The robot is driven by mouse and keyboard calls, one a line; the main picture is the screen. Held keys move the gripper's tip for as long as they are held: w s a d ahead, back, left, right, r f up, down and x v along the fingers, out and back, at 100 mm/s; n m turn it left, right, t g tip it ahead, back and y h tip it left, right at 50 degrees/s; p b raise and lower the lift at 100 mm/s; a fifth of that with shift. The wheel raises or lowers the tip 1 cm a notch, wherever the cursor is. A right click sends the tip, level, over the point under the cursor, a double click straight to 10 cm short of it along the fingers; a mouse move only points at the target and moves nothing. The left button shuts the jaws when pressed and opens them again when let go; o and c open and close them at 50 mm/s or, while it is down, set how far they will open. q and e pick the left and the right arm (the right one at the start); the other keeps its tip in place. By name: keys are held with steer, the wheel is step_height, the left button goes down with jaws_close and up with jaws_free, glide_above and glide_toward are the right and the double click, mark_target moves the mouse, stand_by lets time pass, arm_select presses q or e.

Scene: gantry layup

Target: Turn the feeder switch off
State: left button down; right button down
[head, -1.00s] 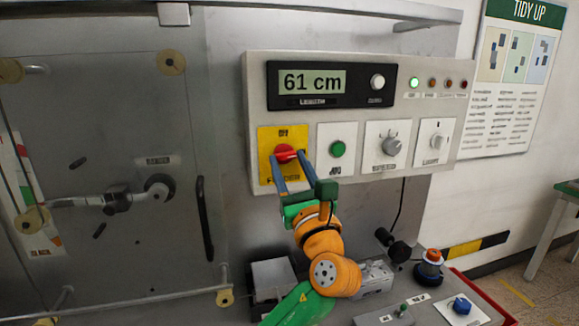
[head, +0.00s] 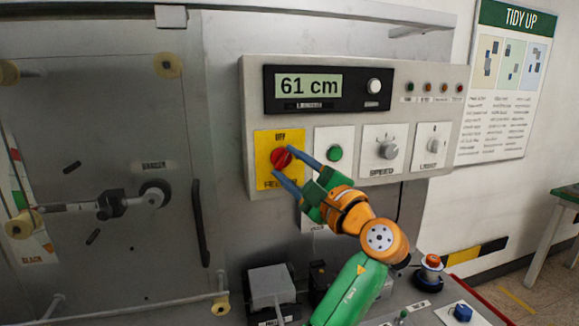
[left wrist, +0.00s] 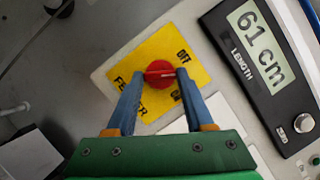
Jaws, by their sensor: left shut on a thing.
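The feeder switch is a red rotary knob (head: 280,156) on a yellow plate (head: 262,140) at the left of the control panel. The plate has OFF printed at its top. My left gripper (head: 284,162) is shut on the knob, with its two blue fingers coming in from the lower right, one above the other. In the left wrist view the red knob (left wrist: 158,80) sits between the fingertips, its pale-marked ridge running from finger to finger. The words OFF, ON and FEEDER show around it, partly hidden by the fingers. My right gripper is not in view.
To the right are a green button (head: 335,153), a grey knob (head: 388,150) and another small switch (head: 432,144). The display (head: 308,84) reads 61 cm. The row of indicator lamps (head: 426,87) looks unlit. A door handle (head: 201,222) stands left of the panel.

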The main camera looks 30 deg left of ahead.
arm_select(q)
steer(key=n, duration=0.1)
steer(key=n+g+p, duration=0.1)
steer(key=n, duration=0.1)
steer(key=n+h, duration=0.1)
steer(key=shift+r+g, duration=0.3)
steer(key=shift+n+h+p, duration=0.3)
steer(key=shift+n+p, duration=0.25)
steer(key=shift+n, duration=0.85)
steer(key=shift+c, duration=1.4)
jaws_free()
steer(key=shift+w, duration=0.1)
steer(key=shift+f, duration=0.1)
steer(key=b+v, duration=0.2)
steer(key=v, duration=0.5)
steer(key=shift+r, duration=0.2)
